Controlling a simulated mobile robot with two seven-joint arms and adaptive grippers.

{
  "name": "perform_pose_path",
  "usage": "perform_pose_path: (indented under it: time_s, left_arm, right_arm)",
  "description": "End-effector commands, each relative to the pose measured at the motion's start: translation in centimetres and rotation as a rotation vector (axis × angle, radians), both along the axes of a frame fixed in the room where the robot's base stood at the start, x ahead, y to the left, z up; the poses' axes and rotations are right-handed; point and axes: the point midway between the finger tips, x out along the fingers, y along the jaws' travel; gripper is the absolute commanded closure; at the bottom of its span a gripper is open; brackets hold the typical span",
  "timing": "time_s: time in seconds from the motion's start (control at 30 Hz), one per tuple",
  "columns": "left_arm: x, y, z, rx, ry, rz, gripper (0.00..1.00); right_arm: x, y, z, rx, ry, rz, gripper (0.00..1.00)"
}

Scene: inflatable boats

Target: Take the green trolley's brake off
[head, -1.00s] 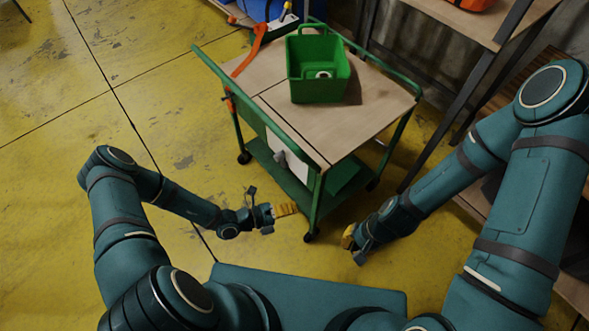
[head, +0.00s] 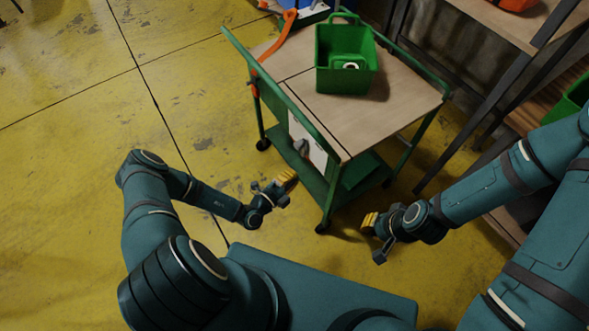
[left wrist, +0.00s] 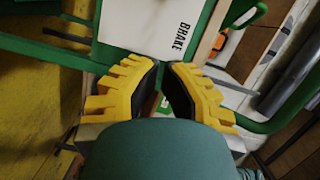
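The green trolley (head: 405,94) has a wooden top and stands ahead of me. A white panel (head: 313,150) on its near left side carries a grey knob or lever (head: 302,148). In the left wrist view the panel (left wrist: 140,22) shows the word BRAKE; I cannot make out the lever there. My left gripper (head: 289,178) is just below and left of the panel. Its yellow fingers (left wrist: 163,68) have a narrow empty gap between them. My right gripper (head: 369,223) is low, right of the trolley's near leg, apart from it; its finger gap is unclear.
A green bin (head: 345,80) with a white round thing in it stands on the trolley top. Shelving (head: 482,88) stands on the right. The yellow floor (head: 70,150) on the left is clear.

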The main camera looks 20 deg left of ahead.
Motion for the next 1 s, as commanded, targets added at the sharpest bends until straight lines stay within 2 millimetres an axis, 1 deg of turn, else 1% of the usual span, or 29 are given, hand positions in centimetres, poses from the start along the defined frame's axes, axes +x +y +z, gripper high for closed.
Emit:
perform_pose_path:
  time_s: [0.43,0.47,0.5,0.6,0.7,0.83,1.0]
  left_arm:
    - [7.8,-3.6,-0.4,0.001,-0.003,-0.004,1.00]
    - [8.2,-3.4,-0.5,0.004,-0.003,-0.001,1.00]
    - [8.5,-2.6,-0.7,0.004,-0.003,0.001,1.00]
    - [9.3,-1.5,-0.8,0.004,-0.003,0.000,1.00]
    - [9.8,-0.9,-1.0,0.002,-0.001,-0.001,1.00]
    - [10.1,-0.4,-1.0,0.001,-0.001,-0.001,1.00]
    - [10.2,-0.3,-1.0,0.001,-0.001,-0.001,1.00]
  right_arm:
    - [0.2,0.0,-1.3,-0.001,-0.004,0.000,1.00]
    - [0.2,0.0,-1.5,-0.001,-0.004,0.000,1.00]
    - [0.2,0.0,-1.7,-0.001,-0.005,-0.001,1.00]
    - [0.3,0.0,-2.0,-0.002,-0.007,-0.002,1.00]
    - [0.3,0.0,-2.1,-0.002,-0.008,-0.002,1.00]
    - [0.4,-0.1,-2.2,-0.002,-0.009,-0.002,1.00]
    - [0.4,0.0,-2.2,-0.002,-0.009,-0.002,1.00]
